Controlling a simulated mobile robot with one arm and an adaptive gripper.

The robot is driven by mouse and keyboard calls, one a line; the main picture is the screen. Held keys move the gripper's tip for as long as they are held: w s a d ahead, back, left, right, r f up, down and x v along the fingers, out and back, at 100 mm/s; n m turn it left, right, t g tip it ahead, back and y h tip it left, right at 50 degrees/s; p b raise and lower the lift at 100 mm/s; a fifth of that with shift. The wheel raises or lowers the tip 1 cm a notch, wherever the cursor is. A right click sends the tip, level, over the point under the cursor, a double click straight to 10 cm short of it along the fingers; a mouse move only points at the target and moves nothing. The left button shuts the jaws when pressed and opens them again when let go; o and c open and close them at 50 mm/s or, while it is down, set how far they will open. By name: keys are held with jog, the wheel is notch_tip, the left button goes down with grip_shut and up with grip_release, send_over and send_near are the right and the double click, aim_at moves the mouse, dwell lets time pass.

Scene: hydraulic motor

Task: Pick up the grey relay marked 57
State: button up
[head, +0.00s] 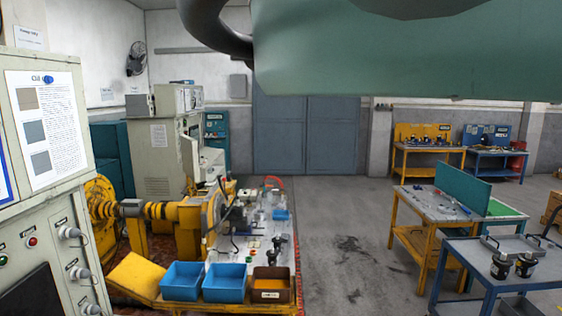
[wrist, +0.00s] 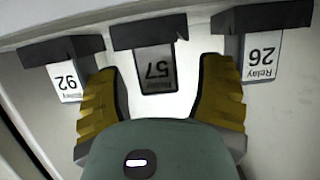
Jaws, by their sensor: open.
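The grey relay marked 57 (wrist: 157,72) shows in the middle of the wrist view, its label upside down, below a dark top part. My gripper (wrist: 160,82) is open, with one yellow-padded finger on each side of this relay. I see no clear contact between the fingers and the relay. A white-labelled relay marked 92 (wrist: 66,80) is to the left, outside the left finger. The head view does not show my gripper or the relays clearly.
In the head view, a control cabinet (head: 50,135) stands close on the left. Blue bins (head: 224,282) and a brown bin (head: 271,284) stand at the front of a cluttered workbench. A blue cart (head: 490,268) is at right. Open floor (head: 350,250) lies between.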

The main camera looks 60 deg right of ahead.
grip_shut()
dwell(0.6)
